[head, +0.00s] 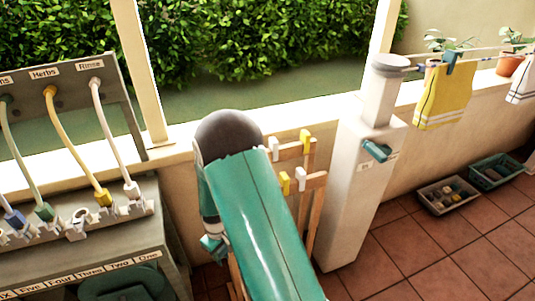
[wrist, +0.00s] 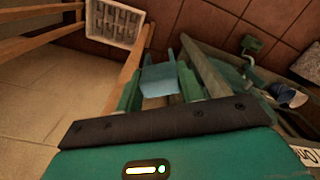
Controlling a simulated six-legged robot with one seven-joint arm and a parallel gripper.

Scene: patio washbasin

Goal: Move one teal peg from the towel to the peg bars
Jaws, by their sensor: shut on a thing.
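The wooden peg bars (head: 315,181) stand behind my arm in the head view, with white and yellow pegs on them. The yellow towel (head: 441,98) hangs on a line at the right, with a teal peg (head: 451,62) on its top edge. In the wrist view my gripper (wrist: 160,82) is shut on another teal peg (wrist: 159,79), which sits between the two fingers. My arm hides most of the gripper in the head view, so its distance from the bars cannot be told there.
A white post (head: 362,190) with a teal tap stands just right of the bars. A hose bench (head: 80,220) is at the left. Two trays (head: 449,196) lie on the tiles at the right. In the wrist view a white basket (wrist: 116,22) lies beyond the gripper.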

